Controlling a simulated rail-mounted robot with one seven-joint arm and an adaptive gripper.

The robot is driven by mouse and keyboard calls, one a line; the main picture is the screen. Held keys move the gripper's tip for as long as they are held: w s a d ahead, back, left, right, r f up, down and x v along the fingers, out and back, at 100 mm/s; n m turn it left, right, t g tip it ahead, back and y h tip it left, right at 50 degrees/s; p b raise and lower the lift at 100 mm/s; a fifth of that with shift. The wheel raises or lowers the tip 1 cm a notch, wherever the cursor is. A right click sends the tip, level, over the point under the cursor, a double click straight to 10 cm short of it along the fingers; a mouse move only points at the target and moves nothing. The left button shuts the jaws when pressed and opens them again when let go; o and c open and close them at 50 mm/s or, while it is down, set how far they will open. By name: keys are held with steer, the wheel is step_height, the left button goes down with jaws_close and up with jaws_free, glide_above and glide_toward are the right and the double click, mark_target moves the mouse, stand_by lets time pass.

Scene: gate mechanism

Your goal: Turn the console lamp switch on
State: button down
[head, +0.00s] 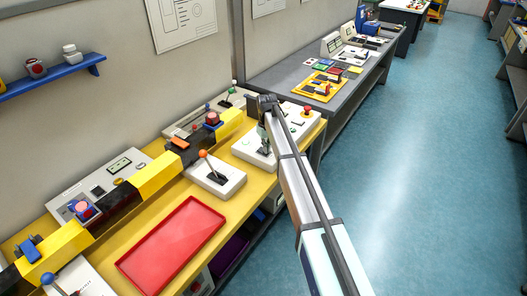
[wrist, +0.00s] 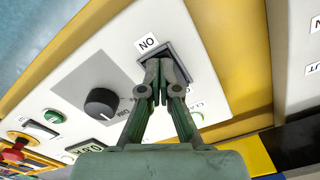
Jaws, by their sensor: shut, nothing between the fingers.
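The white console panel (head: 243,149) stands on the yellow bench under my arm's end and fills the middle of the wrist view (wrist: 75,90). A dark square switch (wrist: 185,58) sits on it beside a white label (wrist: 147,42), whose letters read upside down as ON. My gripper (wrist: 157,68) is shut and empty. Its fingertips are at the switch and cover part of it; I cannot tell whether they touch. The switch's position is hidden. In the head view my gripper (head: 265,150) is low over the console.
A black knob (wrist: 101,103), a green button (wrist: 54,116) and a red button (wrist: 14,155) are on the panel beside the switch. A lever with an orange ball (head: 203,154), a yellow-black beam (head: 155,178) and a red tray (head: 172,243) are to the left.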

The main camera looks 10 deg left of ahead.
steer(key=shift+r+p, duration=1.45)
steer(key=shift+r, duration=2)
steer(key=s+d+f+m, duration=0.3)
steer(key=s+d+f, duration=0.9)
steer(key=s+d, duration=0.25)
steer(key=s+d+f+m, duration=0.15)
steer(key=s+d, duration=0.25)
steer(key=s, duration=0.4)
steer(key=s+d+f+m, duration=0.1)
steer(key=s+d+f, duration=0.2)
steer(key=s, duration=0.4)
steer(key=s+d+f+m, duration=0.15)
steer(key=s+d, duration=0.25)
steer(key=s, duration=0.4)
steer(key=s+f+g+b, duration=0.1)
steer(key=s+f+g, duration=0.2)
steer(key=s+f, duration=0.8)
steer(key=s+f+g+b, duration=0.2)
steer(key=s+f, duration=0.9)
steer(key=s, duration=0.7)
steer(key=shift+s+f+n+g, duration=0.15)
steer(key=shift+f+n+g, duration=0.15)
steer(key=shift+g, duration=0.6)
